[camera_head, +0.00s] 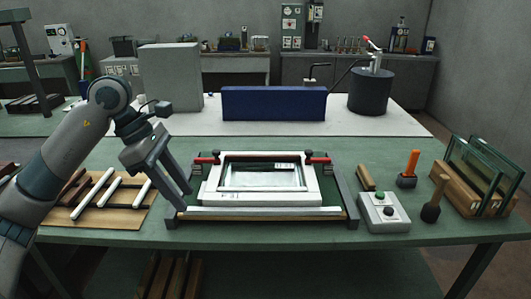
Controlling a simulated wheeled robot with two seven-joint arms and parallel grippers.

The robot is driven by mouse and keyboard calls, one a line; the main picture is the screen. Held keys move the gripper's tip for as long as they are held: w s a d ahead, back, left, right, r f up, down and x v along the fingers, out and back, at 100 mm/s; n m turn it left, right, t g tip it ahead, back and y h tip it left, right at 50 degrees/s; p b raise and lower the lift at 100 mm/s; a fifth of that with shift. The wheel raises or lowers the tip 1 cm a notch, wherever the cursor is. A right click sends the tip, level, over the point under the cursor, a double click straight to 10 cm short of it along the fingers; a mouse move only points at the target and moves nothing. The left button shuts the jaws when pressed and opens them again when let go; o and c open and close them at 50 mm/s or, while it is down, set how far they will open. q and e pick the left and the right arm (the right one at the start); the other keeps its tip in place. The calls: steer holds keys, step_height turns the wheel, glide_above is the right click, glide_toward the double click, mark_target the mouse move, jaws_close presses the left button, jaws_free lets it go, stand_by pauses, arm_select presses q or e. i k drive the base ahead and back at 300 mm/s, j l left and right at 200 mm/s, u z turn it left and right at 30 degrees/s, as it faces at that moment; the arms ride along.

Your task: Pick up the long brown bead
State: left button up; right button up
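Dark brown strips (72,187) lie with white strips (97,193) on a wooden board (138,213) at the left of the green table; which one is the long brown bead I cannot tell. A white frame (213,187) lies in the fixture at the table's middle. A long white bar (262,211) with a brown edge lies along its front. My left gripper (186,199) points down at the fixture's left front corner, right of the board. Its two fingers are apart, with nothing seen between them. Whether they touch the fixture is unclear. My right gripper is out of view.
A blue block (274,103) and a dark cylinder (370,92) stand behind on a white table.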

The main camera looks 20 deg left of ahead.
mark_target(228, 157)
steer(key=i, duration=1.5)
